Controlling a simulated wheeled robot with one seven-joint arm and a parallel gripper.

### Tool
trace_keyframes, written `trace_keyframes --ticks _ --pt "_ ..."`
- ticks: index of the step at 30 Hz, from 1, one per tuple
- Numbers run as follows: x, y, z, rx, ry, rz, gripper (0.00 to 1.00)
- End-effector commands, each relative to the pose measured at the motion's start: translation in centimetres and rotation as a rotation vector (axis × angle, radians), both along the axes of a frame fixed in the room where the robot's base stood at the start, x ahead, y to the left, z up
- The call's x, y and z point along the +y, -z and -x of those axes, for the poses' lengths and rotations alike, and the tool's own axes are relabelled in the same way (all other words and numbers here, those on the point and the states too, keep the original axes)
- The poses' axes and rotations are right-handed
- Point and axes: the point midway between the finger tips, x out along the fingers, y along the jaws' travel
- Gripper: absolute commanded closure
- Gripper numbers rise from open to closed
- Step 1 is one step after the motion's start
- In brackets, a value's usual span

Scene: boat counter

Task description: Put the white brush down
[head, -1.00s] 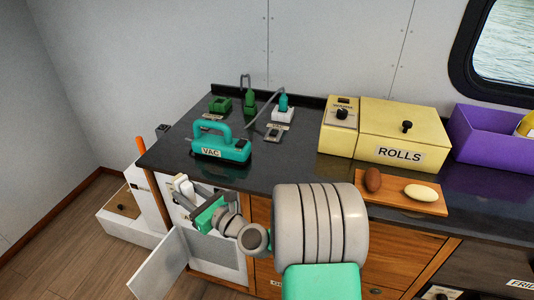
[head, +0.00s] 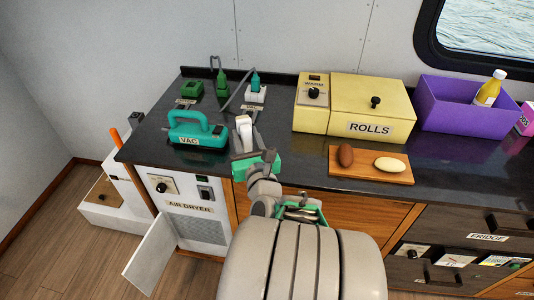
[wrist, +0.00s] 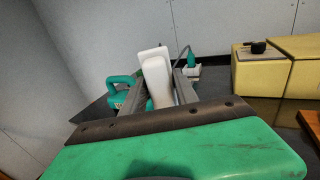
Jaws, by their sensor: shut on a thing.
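My gripper (head: 250,150) is shut on the white brush (head: 244,130). The brush points up and away from me, just right of the teal VAC unit (head: 198,131), by the front edge of the dark counter (head: 285,155). In the wrist view the white brush (wrist: 156,72) stands between the two grey fingers (wrist: 160,95), and its lower part is hidden by the gripper. I cannot tell whether the brush touches the counter.
Behind are a green box (head: 192,88) and small corded devices (head: 255,92). To the right are the yellow ROLLS box (head: 372,108), a wooden board (head: 370,166) with two egg-shaped things and a purple bin (head: 455,108). Below, the white AIR DRYER door (head: 152,252) hangs open.

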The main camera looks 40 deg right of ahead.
Motion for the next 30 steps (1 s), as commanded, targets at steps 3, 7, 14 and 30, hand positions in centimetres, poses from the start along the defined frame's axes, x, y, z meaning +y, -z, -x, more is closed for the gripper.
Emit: trace_keyframes --ticks 3,7,14,30 --pt "-1.9 2.2 -0.4 0.002 0.003 -0.003 1.0" --pt "-4.3 3.1 -1.1 0.002 0.003 -0.003 1.0" --pt "-8.6 6.8 -2.4 0.003 0.0 -0.006 1.0" --pt "-10.7 11.8 -3.0 0.0 -0.002 0.0 1.0"
